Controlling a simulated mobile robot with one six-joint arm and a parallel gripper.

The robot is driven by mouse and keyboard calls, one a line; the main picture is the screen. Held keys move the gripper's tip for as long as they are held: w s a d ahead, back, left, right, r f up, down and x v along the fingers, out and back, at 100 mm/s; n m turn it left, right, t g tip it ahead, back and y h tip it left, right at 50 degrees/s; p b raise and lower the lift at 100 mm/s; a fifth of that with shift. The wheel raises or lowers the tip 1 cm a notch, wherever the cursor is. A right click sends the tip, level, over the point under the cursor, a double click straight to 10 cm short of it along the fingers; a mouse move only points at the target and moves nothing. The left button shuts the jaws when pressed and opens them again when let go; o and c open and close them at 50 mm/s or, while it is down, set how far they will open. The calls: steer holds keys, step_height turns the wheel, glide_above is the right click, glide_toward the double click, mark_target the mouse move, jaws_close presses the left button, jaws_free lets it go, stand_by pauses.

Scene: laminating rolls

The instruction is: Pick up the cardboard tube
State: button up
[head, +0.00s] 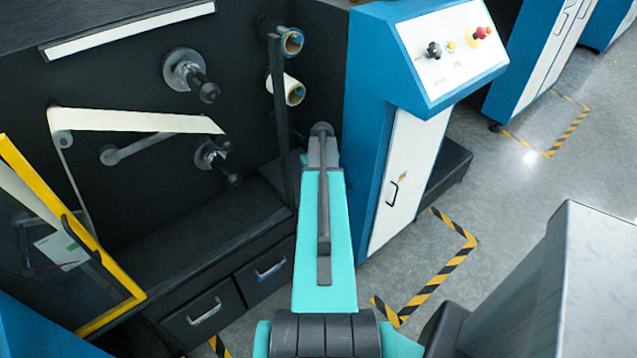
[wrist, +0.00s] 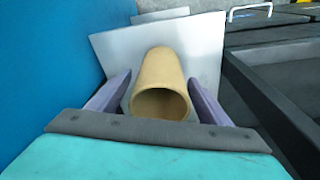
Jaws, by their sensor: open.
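The cardboard tube (wrist: 160,72) is tan and hollow, with its open end facing the camera in the wrist view. It lies against a pale grey-white plate (wrist: 112,52). My gripper (wrist: 159,84) is open, with one finger to the left of the tube and one to the right. Gaps show between the fingers and the tube, so it is not gripped. In the head view my teal arm reaches toward the dark machine, and I cannot make out the gripper or this tube there.
A blue surface (wrist: 45,60) stands close on the left in the wrist view; a dark ledge (wrist: 285,85) is on the right. In the head view, a blue-and-white control cabinet (head: 403,165) stands right of my arm. Two small rolls (head: 291,42) (head: 291,89) project from the machine.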

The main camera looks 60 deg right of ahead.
steer(key=shift+c, duration=0.2)
steer(key=c, duration=1.1)
steer(key=shift+r, duration=0.15)
steer(key=shift+r+b, duration=0.35)
steer(key=shift+r, duration=0.35)
steer(key=s+a+r+p, duration=0.1)
steer(key=s+a+r, duration=0.2)
steer(key=s+a, duration=0.7)
steer(key=shift+s+r, duration=0.25)
steer(key=shift+s, duration=0.9)
